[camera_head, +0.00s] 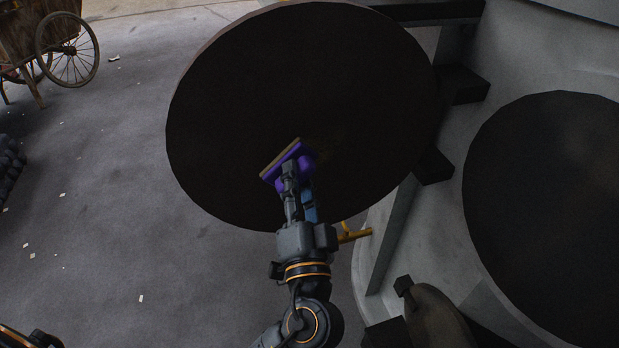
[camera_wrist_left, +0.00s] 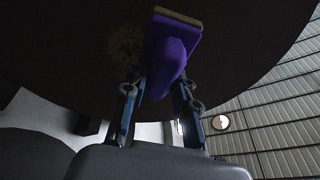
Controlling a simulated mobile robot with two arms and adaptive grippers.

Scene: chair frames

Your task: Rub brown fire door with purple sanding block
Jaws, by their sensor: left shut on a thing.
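The brown fire door (camera_head: 300,75) is a big dark round disc in the upper middle of the head view. It fills the top of the left wrist view (camera_wrist_left: 60,50). My left gripper (camera_head: 293,180) is shut on the purple sanding block (camera_head: 289,162), in front of the lower part of the door. In the left wrist view the block (camera_wrist_left: 172,55) sits between the fingers with its tan face toward the door. I cannot tell whether that face touches the door. A faint lighter patch (camera_wrist_left: 125,45) shows on the door beside the block. My right gripper is out of view.
A second dark disc (camera_head: 550,200) lies on the grey curved structure at the right. A yellow handle (camera_head: 354,234) sticks out below the door. A wooden cart (camera_head: 62,45) stands at the far upper left. The grey ground at the left is mostly clear, with small litter.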

